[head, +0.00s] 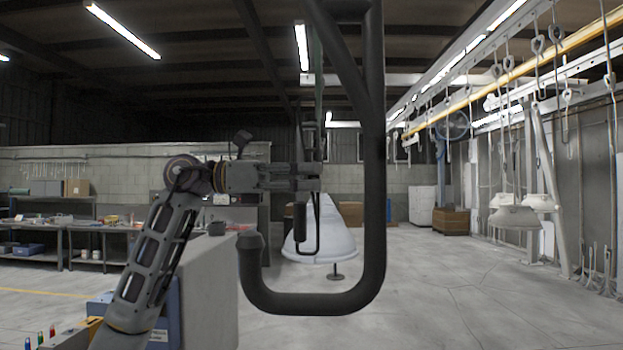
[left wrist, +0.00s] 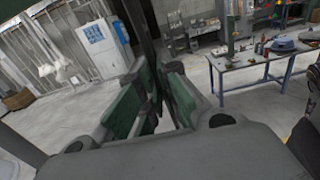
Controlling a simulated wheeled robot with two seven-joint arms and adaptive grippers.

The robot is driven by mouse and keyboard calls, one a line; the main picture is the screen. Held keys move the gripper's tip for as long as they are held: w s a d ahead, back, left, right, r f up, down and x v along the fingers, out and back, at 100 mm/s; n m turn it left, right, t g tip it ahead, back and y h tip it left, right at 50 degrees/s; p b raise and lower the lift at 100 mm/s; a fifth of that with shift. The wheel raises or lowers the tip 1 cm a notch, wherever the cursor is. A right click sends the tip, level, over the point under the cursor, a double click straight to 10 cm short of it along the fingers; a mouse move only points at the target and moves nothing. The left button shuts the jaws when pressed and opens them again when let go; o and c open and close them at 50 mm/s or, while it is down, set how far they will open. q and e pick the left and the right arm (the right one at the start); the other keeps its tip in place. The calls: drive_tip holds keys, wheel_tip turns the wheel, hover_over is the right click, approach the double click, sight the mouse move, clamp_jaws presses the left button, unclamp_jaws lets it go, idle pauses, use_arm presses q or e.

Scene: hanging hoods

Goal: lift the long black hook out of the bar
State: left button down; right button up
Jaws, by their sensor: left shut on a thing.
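A thin long black hook (head: 318,225) hangs upright in the middle of the head view. Its lower end bends left and turns up into a thicker black end. My left gripper (head: 316,177) reaches in from the left and is shut on the hook's straight shank. In the left wrist view a dark upright shank (left wrist: 143,35) runs up from between the green-padded fingers of my left gripper (left wrist: 160,108). The shank continues above the gripper in the head view; I cannot tell where its top meets the bar. My right gripper is out of view.
A thick dark J-shaped pipe (head: 374,170) stands close in front, curving under my left gripper. A white hood (head: 335,245) is behind the hook. Workbenches (head: 95,230) stand at left. Hoods (head: 516,217) hang from rails at right. Open floor (head: 450,290) lies front right.

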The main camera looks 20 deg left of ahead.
use_arm(q)
drive_tip(key=shift+v, duration=0.85)
drive_tip(key=v, duration=1)
drive_tip(key=shift+r+b, duration=0.25)
drive_tip(key=shift+b, duration=0.2)
idle(0.4)
